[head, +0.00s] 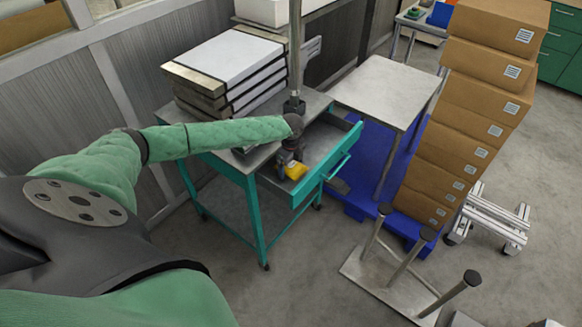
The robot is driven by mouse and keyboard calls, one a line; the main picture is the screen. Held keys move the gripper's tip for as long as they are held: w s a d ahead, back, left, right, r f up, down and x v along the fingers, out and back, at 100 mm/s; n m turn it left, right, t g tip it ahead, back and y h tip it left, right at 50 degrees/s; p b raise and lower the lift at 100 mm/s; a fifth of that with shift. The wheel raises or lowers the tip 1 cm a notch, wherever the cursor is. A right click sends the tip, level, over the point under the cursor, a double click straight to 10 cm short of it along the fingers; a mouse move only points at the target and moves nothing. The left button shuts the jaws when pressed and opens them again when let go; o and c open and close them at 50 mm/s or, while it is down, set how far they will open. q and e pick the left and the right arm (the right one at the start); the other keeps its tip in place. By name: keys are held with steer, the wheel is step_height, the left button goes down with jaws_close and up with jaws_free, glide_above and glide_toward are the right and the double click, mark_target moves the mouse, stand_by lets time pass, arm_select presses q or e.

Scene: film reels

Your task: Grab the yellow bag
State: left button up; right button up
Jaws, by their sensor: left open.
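A small yellow bag (297,172) lies in the open drawer (341,131) of a teal-framed cart. My left arm, in a green sleeve, reaches in from the left over the cart top. My left gripper (288,166) points down into the drawer, right beside the bag at its left and upper side. Its jaws are open, though the fingertips are small and partly hidden. I cannot tell whether they touch the bag. My right gripper is not in view.
Stacked flat boxes (226,62) stand on the cart's back left. A vertical pole rises behind my gripper. A grey-topped table (384,92) stands right of the drawer. A tall stack of cardboard boxes (464,118) and a metal base with posts (392,283) occupy the right.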

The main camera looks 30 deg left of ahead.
arm_select(q)
steer(key=c, duration=1.2)
steer(key=shift+o, duration=0.2)
steer(key=shift+r, duration=0.1)
